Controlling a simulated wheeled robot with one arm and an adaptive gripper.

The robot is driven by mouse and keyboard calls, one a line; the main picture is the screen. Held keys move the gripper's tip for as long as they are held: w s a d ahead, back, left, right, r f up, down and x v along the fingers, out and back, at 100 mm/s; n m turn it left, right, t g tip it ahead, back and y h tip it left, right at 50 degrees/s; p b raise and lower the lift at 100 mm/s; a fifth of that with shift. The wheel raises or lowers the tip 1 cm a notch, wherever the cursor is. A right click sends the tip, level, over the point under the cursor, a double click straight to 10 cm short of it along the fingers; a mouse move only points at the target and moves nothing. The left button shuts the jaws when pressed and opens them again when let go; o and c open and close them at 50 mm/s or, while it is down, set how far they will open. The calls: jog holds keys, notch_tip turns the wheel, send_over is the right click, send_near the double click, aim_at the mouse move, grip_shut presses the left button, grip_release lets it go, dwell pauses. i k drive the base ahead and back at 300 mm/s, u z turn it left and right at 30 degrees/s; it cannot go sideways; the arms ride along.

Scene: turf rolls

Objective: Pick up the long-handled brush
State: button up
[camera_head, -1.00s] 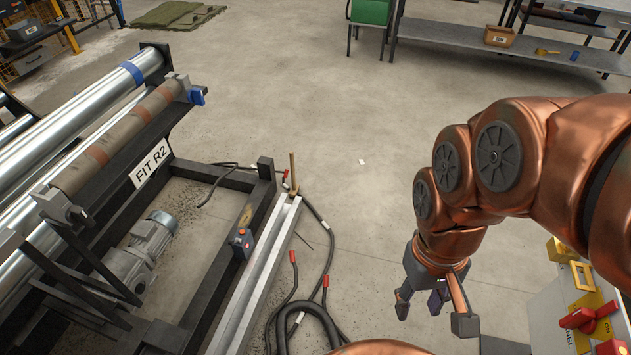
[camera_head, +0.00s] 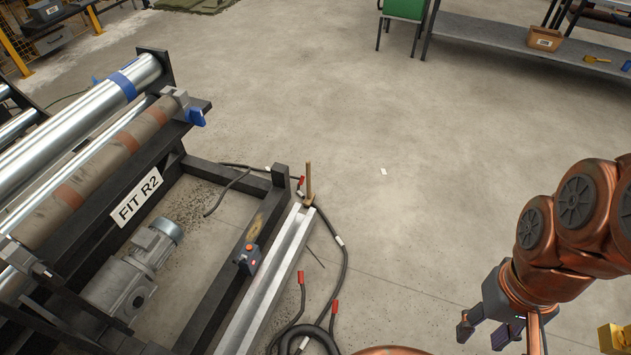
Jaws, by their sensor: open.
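A thin wooden handle (camera_head: 308,180) stands upright near the far end of a pale metal rail beside the roller machine. It may be the long-handled brush, but no bristles can be made out. My gripper (camera_head: 500,334) hangs at the lower right over the floor, fingers spread and empty. It is well to the right of the wooden handle and touches nothing that I can see. A small yellow tool (camera_head: 596,60) lies on the grey shelf at the upper right; I cannot tell whether it is a brush.
The roller machine (camera_head: 138,198) with its dark frame fills the left side. The metal rail (camera_head: 268,285) runs along it. Black hoses with red ends (camera_head: 334,308) lie on the floor beside the rail. A grey bench (camera_head: 490,32) stands at the back right.

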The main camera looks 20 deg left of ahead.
aim_at(310, 196)
jog(key=i, duration=3.85)
jog(key=u, duration=5.6)
